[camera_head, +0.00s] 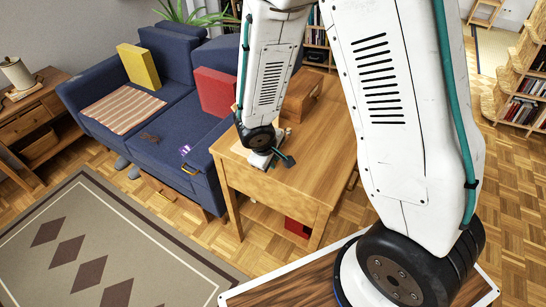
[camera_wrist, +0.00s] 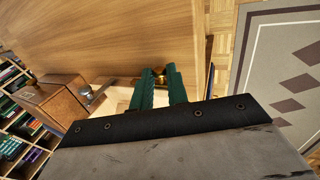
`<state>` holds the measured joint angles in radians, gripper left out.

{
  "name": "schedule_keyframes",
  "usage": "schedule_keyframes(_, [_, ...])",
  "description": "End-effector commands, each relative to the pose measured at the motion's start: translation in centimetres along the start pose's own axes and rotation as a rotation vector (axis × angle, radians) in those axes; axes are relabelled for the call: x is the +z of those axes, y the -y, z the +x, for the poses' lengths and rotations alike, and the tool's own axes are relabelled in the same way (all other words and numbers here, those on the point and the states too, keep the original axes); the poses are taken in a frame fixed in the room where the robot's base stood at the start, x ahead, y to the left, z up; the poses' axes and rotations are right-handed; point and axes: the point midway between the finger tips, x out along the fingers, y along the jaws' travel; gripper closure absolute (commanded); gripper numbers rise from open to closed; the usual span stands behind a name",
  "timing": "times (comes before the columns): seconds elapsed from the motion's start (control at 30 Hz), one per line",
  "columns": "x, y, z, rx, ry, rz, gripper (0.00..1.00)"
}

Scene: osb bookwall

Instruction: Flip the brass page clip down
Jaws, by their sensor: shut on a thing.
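My gripper (camera_wrist: 160,76) shows in the wrist view as two green fingers reaching up from a black mount. Their tips are closed around a small brass piece, the brass page clip (camera_wrist: 159,70), which is mostly hidden between them. A pale, cream surface (camera_wrist: 118,96) lies beside and behind the fingers; I cannot tell whether it is pages. In the head view my arm reaches down to the wooden table (camera_head: 265,182), with the wrist low over its top. The clip cannot be made out there.
A wooden box (camera_wrist: 58,103) stands on the table left of my fingers in the wrist view. In the head view, a blue sofa (camera_head: 180,120) with cushions stands left of the table. A patterned rug (camera_head: 150,245) and parquet floor lie in front.

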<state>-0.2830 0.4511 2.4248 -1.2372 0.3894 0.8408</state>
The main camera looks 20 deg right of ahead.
Motion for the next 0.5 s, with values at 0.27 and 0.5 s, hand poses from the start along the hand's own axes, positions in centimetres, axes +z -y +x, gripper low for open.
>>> schedule_keyframes(0.27, [0.27, 0.31, 0.28, 0.048, 0.001, 0.002, 1.0])
schedule_keyframes(0.5, [0.24, 0.32, 0.28, 0.047, 0.0, 0.002, 1.0])
